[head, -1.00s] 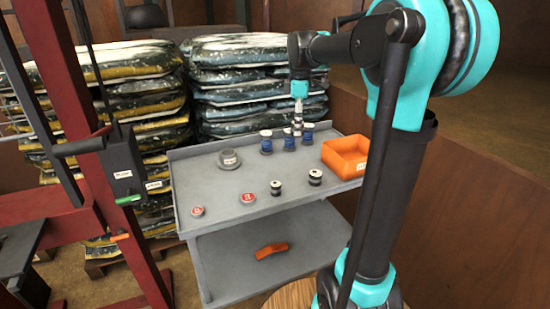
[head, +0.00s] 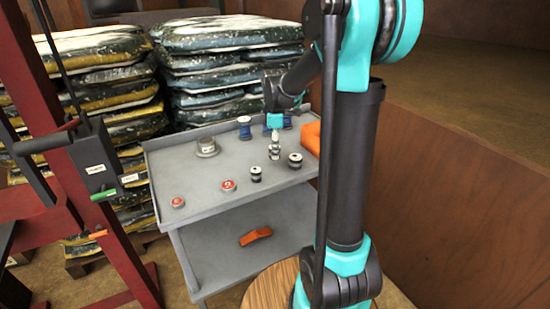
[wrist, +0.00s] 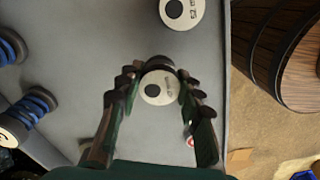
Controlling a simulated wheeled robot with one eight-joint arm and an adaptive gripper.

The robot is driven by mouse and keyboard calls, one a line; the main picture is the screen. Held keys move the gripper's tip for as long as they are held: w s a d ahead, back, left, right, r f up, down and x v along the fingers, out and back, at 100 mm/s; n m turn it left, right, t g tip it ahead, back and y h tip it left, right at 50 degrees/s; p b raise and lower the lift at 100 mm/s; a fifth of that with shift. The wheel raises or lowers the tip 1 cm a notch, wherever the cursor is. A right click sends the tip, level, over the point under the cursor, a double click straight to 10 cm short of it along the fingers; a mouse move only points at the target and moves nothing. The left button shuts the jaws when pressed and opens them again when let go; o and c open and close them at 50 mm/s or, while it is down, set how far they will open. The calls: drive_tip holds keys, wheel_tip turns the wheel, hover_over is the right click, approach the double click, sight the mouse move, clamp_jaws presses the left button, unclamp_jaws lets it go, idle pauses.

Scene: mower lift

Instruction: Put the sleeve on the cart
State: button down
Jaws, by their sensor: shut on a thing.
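My gripper (head: 275,146) is shut on the sleeve, a small round piece with a pale labelled end and a dark hole. The sleeve (wrist: 158,93) shows between the fingers in the wrist view. In the head view it is small and hard to make out. The grey cart (head: 190,188) has an upper tray and a lower shelf. I cannot tell whether the sleeve touches the tray.
Two black-and-white pieces (head: 295,160) (head: 256,174) and two red-topped caps (head: 228,186) (head: 178,202) stand along the near side. Blue spools (head: 244,128), a grey flanged piece (head: 207,147) and an orange bin (head: 312,138) are farther back. An orange piece (head: 256,236) lies on the lower shelf.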

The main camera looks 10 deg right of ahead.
drive_tip(key=shift+f, duration=1.9)
drive_tip(key=shift+f, duration=0.1)
drive_tip(key=c, duration=1)
unclamp_jaws()
wheel_tip(320, 180, up, 11)
drive_tip(key=shift+s+r, duration=0.1)
drive_tip(key=shift+r, duration=0.35)
drive_tip(key=s+f+m, duration=0.2)
drive_tip(key=s, duration=0.1)
drive_tip(key=s+d+f+m+t, duration=0.1)
drive_tip(key=s+f+m, duration=0.1)
drive_tip(key=s, duration=0.1)
drive_tip(key=s+d+f+m, duration=0.1)
drive_tip(key=s+f+m, duration=0.2)
drive_tip(key=shift+s+f+t, duration=0.1)
drive_tip(key=shift+s+t, duration=0.05)
drive_tip(key=shift+t, duration=0.25)
drive_tip(key=s+d+f+m+t, duration=0.1)
drive_tip(key=s+f+m+t, duration=0.1)
drive_tip(key=s+f+m, duration=0.7)
drive_tip(key=s, duration=0.3)
drive_tip(key=shift+s+d+f, duration=0.25)
drive_tip(key=shift+s+f, duration=0.15)
